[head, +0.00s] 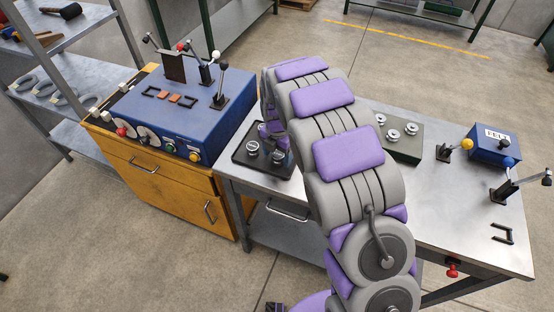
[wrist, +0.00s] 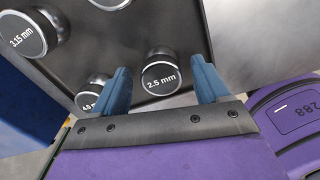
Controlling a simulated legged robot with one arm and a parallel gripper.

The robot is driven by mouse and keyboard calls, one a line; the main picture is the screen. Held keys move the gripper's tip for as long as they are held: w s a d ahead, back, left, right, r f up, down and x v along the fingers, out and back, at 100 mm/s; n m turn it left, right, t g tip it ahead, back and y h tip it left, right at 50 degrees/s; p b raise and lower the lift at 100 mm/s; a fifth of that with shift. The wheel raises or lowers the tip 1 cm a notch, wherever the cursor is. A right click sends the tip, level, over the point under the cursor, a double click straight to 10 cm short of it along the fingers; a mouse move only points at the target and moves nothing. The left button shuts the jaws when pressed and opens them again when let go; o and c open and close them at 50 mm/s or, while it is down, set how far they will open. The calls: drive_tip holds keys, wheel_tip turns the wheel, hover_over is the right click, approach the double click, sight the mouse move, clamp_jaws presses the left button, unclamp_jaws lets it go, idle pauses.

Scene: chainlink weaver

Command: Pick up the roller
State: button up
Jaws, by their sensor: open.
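Rollers with grey ends and dark faces sit in a black tray (head: 262,169) at the left end of the metal table. In the wrist view, one marked 2.5 mm (wrist: 161,78) lies between the two blue fingers of my gripper (wrist: 160,70), which is open. I cannot tell how deep the fingers reach around it. A roller marked 3.15 mm (wrist: 28,36) is at the upper left. One that seems marked 4.0 mm (wrist: 90,97) is partly behind the left finger. Another is cut off at the top. In the head view, my arm hides part of the tray and most of the gripper.
A blue machine (head: 190,105) with levers and knobs stands on a yellow cabinet (head: 165,185) left of the tray. A small blue box (head: 492,150) and levers stand at the table's right end.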

drive_tip(key=shift+d+f, duration=0.2)
drive_tip(key=shift+f, duration=0.25)
drive_tip(key=shift+a, duration=0.1)
drive_tip(key=shift+c, duration=0.2)
drive_tip(key=shift+a, duration=0.2)
drive_tip(key=c, duration=0.5)
drive_tip(key=shift+d, duration=0.1)
clamp_jaws()
